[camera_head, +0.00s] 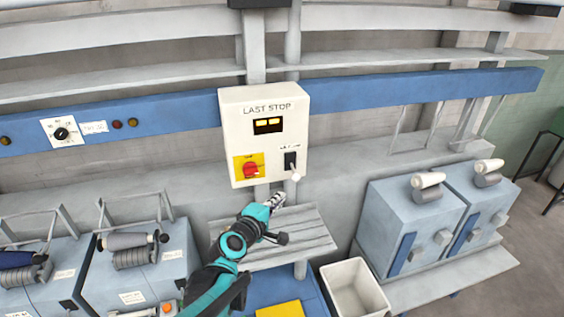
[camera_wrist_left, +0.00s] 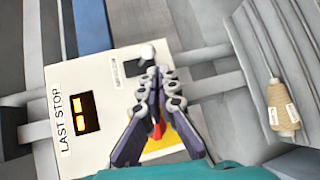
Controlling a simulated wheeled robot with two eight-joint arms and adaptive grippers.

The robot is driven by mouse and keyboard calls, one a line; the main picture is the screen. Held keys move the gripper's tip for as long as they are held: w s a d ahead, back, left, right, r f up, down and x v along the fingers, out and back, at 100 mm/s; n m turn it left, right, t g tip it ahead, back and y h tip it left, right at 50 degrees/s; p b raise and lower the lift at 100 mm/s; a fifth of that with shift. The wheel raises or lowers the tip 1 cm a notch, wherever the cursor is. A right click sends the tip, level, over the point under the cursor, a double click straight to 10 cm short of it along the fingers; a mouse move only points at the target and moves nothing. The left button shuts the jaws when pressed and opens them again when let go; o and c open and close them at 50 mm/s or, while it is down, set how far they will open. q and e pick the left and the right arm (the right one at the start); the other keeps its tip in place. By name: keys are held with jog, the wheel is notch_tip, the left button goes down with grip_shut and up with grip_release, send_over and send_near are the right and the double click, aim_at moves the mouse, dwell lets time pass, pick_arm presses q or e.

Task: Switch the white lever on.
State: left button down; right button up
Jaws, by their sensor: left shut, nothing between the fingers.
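The white lever (camera_head: 296,177) is on the lower right of the cream control box marked LAST STOP (camera_head: 262,95). Its round white knob hangs below a black switch plate (camera_head: 290,160), so the lever points down. The knob also shows in the left wrist view (camera_wrist_left: 147,51), just beyond my fingertips. My left gripper (camera_head: 279,199) is shut and empty, below and slightly left of the knob. In the left wrist view its closed fingers (camera_wrist_left: 160,76) cover part of the box; I cannot tell whether they touch the lever.
A red rotary switch on a yellow plate (camera_head: 250,170) sits left of the lever. It is partly hidden behind my fingers in the wrist view. A slatted grey shelf (camera_head: 305,240) and an open white bin (camera_head: 354,288) are below. Spool machines stand on both sides.

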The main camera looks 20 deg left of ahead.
aim_at(296, 178)
pick_arm(q)
jog(key=shift+w+a+r+n+y, duration=0.2)
jog(key=shift+a+r+n, duration=0.1)
jog(key=shift+a+n, duration=0.15)
jog(key=shift+w+a+r+n+y, duration=0.1)
jog(key=shift+a+r+n+y, duration=0.1)
jog(key=shift+a+r+n, duration=0.2)
pick_arm(e)
jog(key=shift+w+r, duration=0.15)
jog(key=shift+r, duration=0.4)
pick_arm(q)
jog(key=shift+f, duration=0.1)
jog(key=x, duration=1)
jog(key=shift+r+p, duration=0.25)
jog(key=shift+p, duration=0.1)
pick_arm(e)
jog(key=shift+r, duration=0.15)
pick_arm(q)
jog(key=shift+s+d+r+p, duration=0.1)
jog(key=shift+r+p, duration=0.05)
jog(key=shift+p, duration=0.15)
pick_arm(e)
jog(key=shift+r, duration=0.3)
